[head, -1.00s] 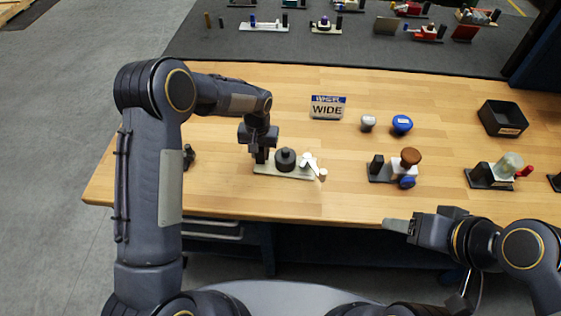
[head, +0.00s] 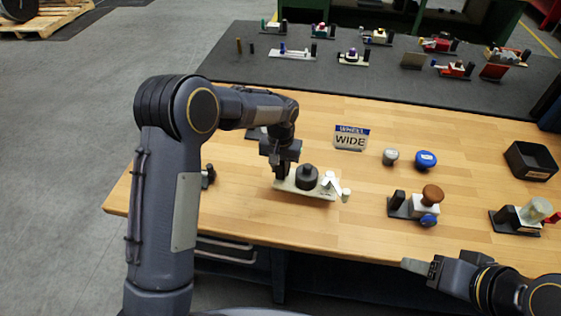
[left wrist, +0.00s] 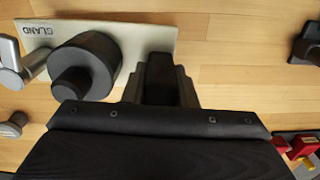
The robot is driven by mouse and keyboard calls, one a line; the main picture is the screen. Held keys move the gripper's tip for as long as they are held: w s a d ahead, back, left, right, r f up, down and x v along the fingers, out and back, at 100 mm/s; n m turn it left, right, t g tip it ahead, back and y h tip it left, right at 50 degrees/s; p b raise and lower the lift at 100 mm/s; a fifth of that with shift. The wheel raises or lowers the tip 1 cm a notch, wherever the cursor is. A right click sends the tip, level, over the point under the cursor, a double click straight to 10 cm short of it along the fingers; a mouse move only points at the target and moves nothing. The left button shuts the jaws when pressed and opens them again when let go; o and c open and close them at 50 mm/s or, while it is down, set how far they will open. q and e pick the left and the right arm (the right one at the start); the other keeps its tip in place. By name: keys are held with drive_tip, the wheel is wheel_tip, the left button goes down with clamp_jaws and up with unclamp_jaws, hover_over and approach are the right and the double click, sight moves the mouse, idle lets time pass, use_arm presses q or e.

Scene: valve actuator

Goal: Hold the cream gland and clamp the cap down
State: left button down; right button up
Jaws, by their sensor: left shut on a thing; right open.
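The cream gland (head: 318,195) is a pale base plate on the wooden table, lettered GLAND in the left wrist view (left wrist: 100,30). A stepped black round cap (head: 307,175) stands upright on its middle. A white clamp lever (head: 330,183) with a round knob is at its right end, tilted to one side of the cap. My left gripper (head: 281,170) is shut on the gland's dark upright grip at its left end; it also shows in the left wrist view (left wrist: 160,80). My right gripper (head: 412,265) is open and empty beyond the table's front edge, away from the gland.
A WHEEL WIDE sign (head: 351,137) stands behind the gland. Grey and blue knobs (head: 425,159), a brown-topped fixture (head: 428,200), another fixture (head: 525,217) and a black bin (head: 531,160) are to the right. Bare table lies between the gland and the brown-topped fixture.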

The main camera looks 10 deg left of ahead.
sight(280, 178)
use_arm(q)
drive_tip(key=shift+f, duration=2.2)
drive_tip(key=shift+s+f, duration=0.1)
drive_tip(key=shift+f, duration=0.45)
